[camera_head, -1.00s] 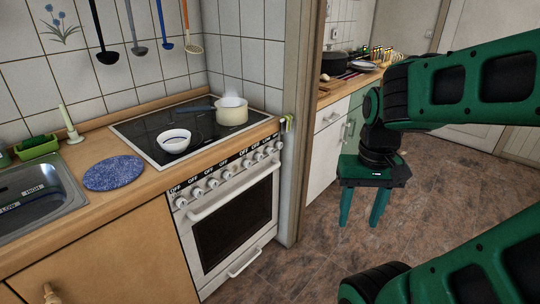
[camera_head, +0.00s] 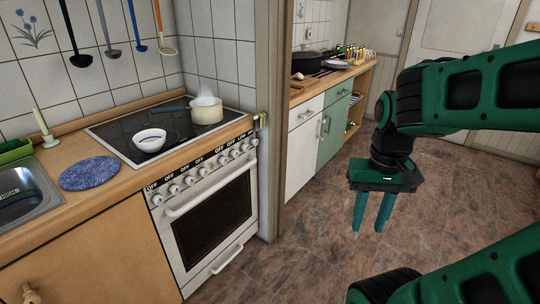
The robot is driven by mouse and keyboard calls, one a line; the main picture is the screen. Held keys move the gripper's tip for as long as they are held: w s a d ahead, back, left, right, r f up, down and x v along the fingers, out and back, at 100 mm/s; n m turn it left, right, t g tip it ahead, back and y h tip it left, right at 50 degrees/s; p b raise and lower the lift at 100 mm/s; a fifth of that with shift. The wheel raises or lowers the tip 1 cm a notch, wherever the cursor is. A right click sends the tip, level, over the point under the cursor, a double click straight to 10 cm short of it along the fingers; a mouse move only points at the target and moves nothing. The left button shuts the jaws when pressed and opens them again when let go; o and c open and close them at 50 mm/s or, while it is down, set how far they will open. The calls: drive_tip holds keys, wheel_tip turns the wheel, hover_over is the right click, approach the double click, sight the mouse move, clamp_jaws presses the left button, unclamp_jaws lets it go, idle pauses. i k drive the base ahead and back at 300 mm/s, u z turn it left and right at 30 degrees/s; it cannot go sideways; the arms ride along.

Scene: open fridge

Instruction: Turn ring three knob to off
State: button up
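The white stove (camera_head: 212,219) has a row of white knobs (camera_head: 190,181) along its front panel, with small labels above them. Several labels read OFF; one toward the right looks different but is too small to read surely. I cannot tell which knob is ring three. A cream pot (camera_head: 206,113) with steam above it stands on the black cooktop (camera_head: 118,130), and a white bowl (camera_head: 150,144) sits nearer the front. My gripper (camera_head: 372,228) hangs right of the stove over the floor, fingers down, apart and empty.
A blue round mat (camera_head: 90,173) and a sink (camera_head: 22,196) are left of the stove. A wall post (camera_head: 268,120) stands between the stove and a second counter (camera_head: 336,79) behind. The brown floor (camera_head: 310,255) before the stove is clear.

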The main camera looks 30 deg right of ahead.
sight(245, 147)
drive_tip(key=z, duration=0.45)
drive_tip(key=k, duration=1.05)
drive_tip(key=z, duration=0.85)
drive_tip(key=i, duration=1.9)
drive_tip(key=u, duration=0.8)
drive_tip(key=i, duration=0.25)
drive_tip(key=u, duration=0.25)
